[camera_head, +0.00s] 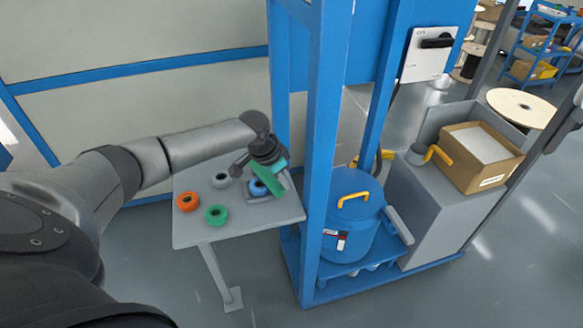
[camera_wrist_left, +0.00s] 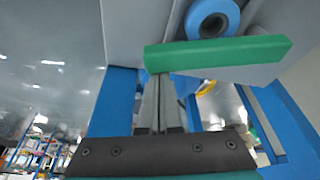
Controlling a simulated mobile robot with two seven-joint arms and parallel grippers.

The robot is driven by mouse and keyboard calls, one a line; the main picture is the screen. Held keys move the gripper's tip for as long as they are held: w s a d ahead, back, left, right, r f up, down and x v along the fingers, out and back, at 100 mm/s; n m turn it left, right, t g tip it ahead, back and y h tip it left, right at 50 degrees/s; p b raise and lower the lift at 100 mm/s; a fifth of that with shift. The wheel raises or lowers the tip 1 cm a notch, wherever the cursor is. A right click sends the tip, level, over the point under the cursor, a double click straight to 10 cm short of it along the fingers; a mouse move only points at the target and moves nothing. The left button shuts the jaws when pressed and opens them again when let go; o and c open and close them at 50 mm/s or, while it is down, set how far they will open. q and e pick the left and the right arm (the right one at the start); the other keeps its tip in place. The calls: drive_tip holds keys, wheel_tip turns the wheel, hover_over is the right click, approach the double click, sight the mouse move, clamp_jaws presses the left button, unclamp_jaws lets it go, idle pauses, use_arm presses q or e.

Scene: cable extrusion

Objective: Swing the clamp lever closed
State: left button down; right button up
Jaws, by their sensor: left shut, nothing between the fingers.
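My left gripper (camera_head: 266,153) is over the back right part of the small grey table. In the left wrist view its fingers (camera_wrist_left: 159,84) are together and empty, with the tips close to a green bar (camera_wrist_left: 215,52). The green bar (camera_head: 268,180) also shows in the head view, slanting down to the right beside a blue ring (camera_head: 256,188). In the wrist view the blue ring (camera_wrist_left: 212,20) is just beyond the bar. I cannot tell whether the fingertips touch the bar, or whether it is the clamp lever. My right gripper is out of view.
Orange (camera_head: 187,202), green (camera_head: 216,214) and grey (camera_head: 221,180) rings lie on the grey table (camera_head: 262,219). A blue frame post (camera_head: 322,140) stands just right of it. A blue drum (camera_head: 352,222) with a yellow handle stands inside the frame.

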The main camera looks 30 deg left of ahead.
sight(274, 195)
use_arm(q)
drive_tip(key=shift+s+a+r+m+p, duration=0.15)
drive_tip(key=shift+s+m+p, duration=0.15)
drive_tip(key=shift+s+p, duration=0.15)
drive_tip(key=shift+s+a+m+p, duration=0.15)
drive_tip(key=shift+s+m+p, duration=0.15)
drive_tip(key=shift+s+p, duration=0.1)
drive_tip(key=shift+s+a+p, duration=0.2)
drive_tip(key=shift+s+p, duration=0.25)
drive_tip(key=shift+p, duration=0.1)
drive_tip(key=shift+s+a+p, duration=0.2)
drive_tip(key=shift+s+p, duration=0.25)
drive_tip(key=shift+p, duration=0.1)
drive_tip(key=shift+s+a+f, duration=0.15)
drive_tip(key=shift+s+f, duration=0.05)
drive_tip(key=shift+p, duration=0.3)
